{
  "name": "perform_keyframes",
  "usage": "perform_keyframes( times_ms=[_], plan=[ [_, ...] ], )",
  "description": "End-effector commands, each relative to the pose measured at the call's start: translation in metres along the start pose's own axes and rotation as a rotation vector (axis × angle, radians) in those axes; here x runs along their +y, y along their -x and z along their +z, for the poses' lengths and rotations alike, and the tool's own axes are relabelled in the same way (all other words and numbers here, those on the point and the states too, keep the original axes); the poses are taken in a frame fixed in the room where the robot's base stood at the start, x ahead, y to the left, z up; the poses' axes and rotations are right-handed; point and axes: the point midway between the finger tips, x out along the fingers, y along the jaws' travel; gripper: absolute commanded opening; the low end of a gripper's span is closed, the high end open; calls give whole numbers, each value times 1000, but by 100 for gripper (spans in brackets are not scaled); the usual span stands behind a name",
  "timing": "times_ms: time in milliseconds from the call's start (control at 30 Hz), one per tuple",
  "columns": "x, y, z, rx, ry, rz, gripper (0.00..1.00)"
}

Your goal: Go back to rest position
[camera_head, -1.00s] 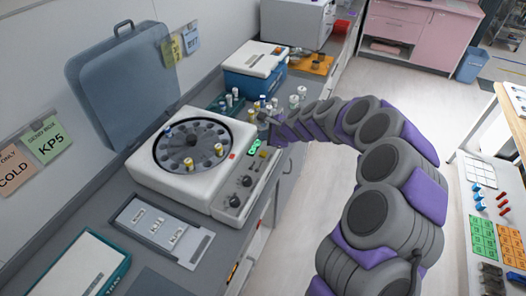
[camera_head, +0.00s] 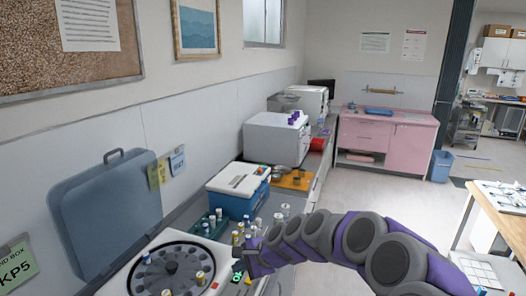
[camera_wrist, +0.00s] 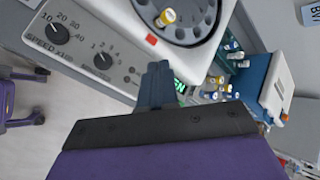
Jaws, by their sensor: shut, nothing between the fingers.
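My gripper (camera_wrist: 155,85) is shut and empty in the wrist view, its fingertips together in front of the centrifuge's control panel. In the head view my purple and grey arm reaches from the lower right to the counter, and the gripper end (camera_head: 245,262) is small beside the centrifuge. The white centrifuge (camera_head: 125,285) stands at the bottom with its blue-grey lid (camera_head: 107,208) raised. Its rotor (camera_head: 175,275) holds a few capped vials; one yellow-capped vial (camera_wrist: 166,17) shows in the wrist view. I cannot tell whether the fingers touch the panel.
A blue-and-white cooler box (camera_head: 238,190) and several vials stand behind the centrifuge. A white machine (camera_head: 275,138) is further back on the counter. A pink cabinet (camera_head: 385,143) and blue bin (camera_head: 441,166) stand at the back, a wooden table (camera_head: 490,225) at right. Floor between is clear.

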Motion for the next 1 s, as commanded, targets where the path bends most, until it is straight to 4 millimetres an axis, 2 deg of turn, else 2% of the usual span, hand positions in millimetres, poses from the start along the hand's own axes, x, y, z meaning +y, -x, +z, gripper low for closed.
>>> perform_keyframes(
  times_ms=[33, 200, 400, 600, 800, 1000],
  plan=[
    [8, 17, 17, -12, 77, 26, 0],
    [48, 65, 57, -34, 336, 141, 0],
    [114, 121, 83, -38, 594, 306, 0],
    [191, 176, 91, -34, 786, 497, 0],
    [273, 230, 93, -49, 890, 700, 0],
    [331, 268, 97, -77, 916, 833, 0]
  ],
)
